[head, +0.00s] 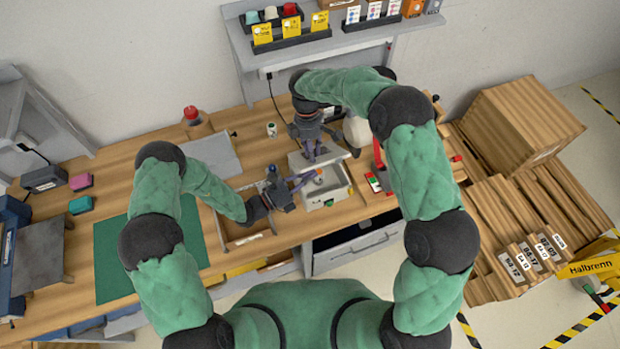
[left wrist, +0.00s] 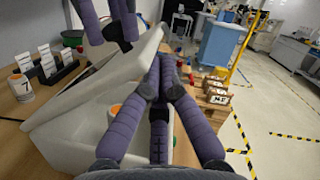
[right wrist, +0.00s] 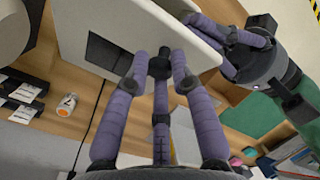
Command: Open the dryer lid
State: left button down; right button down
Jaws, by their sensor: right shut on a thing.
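The dryer (head: 333,193) is a pale grey box on the workbench, and its body also shows in the left wrist view (left wrist: 62,140). Its lid (head: 336,155) is tilted up, with the box's inside in sight below. In the right wrist view the lid (right wrist: 72,30) has a dark window. My right gripper (head: 314,158) is shut on the lid's edge; its fingers (right wrist: 160,62) show there up close. My left gripper (head: 312,178) is at the front of the opening, close to the lid. Its fingertips (left wrist: 164,62) are close together; whether they hold anything is unclear.
An orange-topped item (left wrist: 115,109) shows inside the dryer. A white cup (head: 271,129) stands behind left. A red item (head: 379,153) and a small tray (head: 375,182) are close on the right. An open drawer (head: 355,243) is below. A shelf (head: 310,45) overhangs the back.

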pick_arm(q)
jog(key=shift+w+r, duration=0.15)
jog(key=shift+w, duration=0.05)
pick_arm(e)
jog(key=shift+s+f, duration=0.2)
jog(key=shift+f, duration=0.3)
jog(key=c, duration=1.1)
grip_release()
jog(key=shift+c, duration=0.2)
jog(key=shift+o, duration=0.4)
jog(key=shift+w+f, duration=0.1)
jog(key=shift+w, duration=0.05)
pick_arm(q)
jog(key=shift+w+a, duration=0.15)
jog(key=shift+w, duration=0.1)
pick_arm(e)
jog(key=shift+w+r, duration=0.15)
jog(key=shift+r, duration=0.05)
